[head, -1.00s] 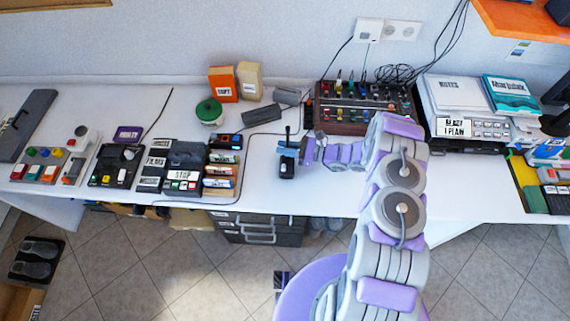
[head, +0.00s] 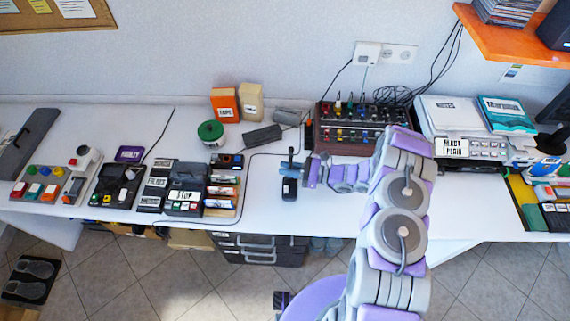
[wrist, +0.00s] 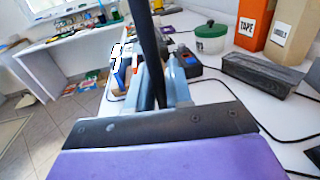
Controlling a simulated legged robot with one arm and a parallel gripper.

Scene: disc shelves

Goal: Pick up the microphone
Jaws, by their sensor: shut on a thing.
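The microphone has a dark upright stem and a black base (head: 289,188); it is at the front middle of the white desk in the head view. My gripper (head: 293,168) reaches it from the right and is shut around its stem. In the wrist view the black stem (wrist: 148,50) runs upright between the blue-grey fingers (wrist: 160,88). The microphone looks upright. I cannot tell whether its base touches the desk; the wrist view hides the base.
Left of it stand a black STOP device (head: 186,196) and small boxes (head: 222,180). A mixer (head: 350,128) stands back right. A cable crosses the desk nearby.

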